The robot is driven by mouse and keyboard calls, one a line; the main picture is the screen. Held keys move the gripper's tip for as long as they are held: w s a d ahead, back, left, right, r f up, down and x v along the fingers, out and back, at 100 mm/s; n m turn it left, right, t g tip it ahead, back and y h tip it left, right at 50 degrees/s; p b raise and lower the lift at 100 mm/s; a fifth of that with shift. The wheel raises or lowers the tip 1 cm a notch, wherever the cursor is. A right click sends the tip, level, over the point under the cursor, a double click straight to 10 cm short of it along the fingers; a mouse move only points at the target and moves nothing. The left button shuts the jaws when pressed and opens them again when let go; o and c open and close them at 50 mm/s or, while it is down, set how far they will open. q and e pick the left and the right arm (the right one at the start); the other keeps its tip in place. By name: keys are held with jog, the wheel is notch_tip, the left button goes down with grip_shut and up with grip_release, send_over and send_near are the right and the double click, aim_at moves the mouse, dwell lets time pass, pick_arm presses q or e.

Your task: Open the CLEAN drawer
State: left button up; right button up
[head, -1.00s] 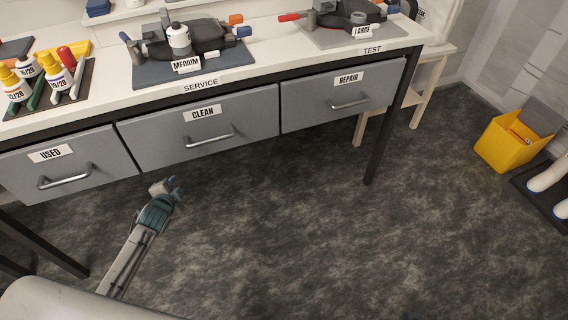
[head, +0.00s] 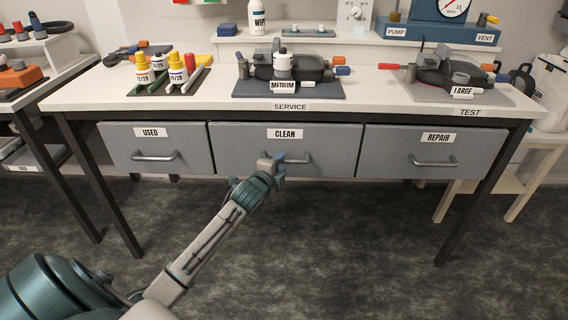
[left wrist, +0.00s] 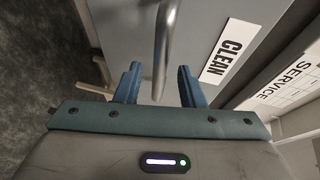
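The grey CLEAN drawer (head: 335,140) is the middle one of three under the bench and sits flush with its neighbours, shut. Its metal bar handle (head: 298,160) is partly hidden behind my left gripper (head: 276,166). In the left wrist view the handle (left wrist: 165,45) runs down between the two blue fingers of my left gripper (left wrist: 158,84). The fingers are open, with a gap on each side of the bar. I cannot tell how deep the bar lies between them. The CLEAN label (left wrist: 228,52) is to the right. My right gripper is not in view.
The USED drawer (head: 185,140) is left and the REPAIR drawer (head: 410,145) right, both shut. Bottles and devices stand on the white benchtop (head: 215,97). Dark bench legs (head: 468,215) stand at the sides. The floor in front is clear.

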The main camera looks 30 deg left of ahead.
pick_arm(q)
jog(key=shift+x, duration=1.4)
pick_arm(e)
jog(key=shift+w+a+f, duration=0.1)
pick_arm(q)
grip_shut()
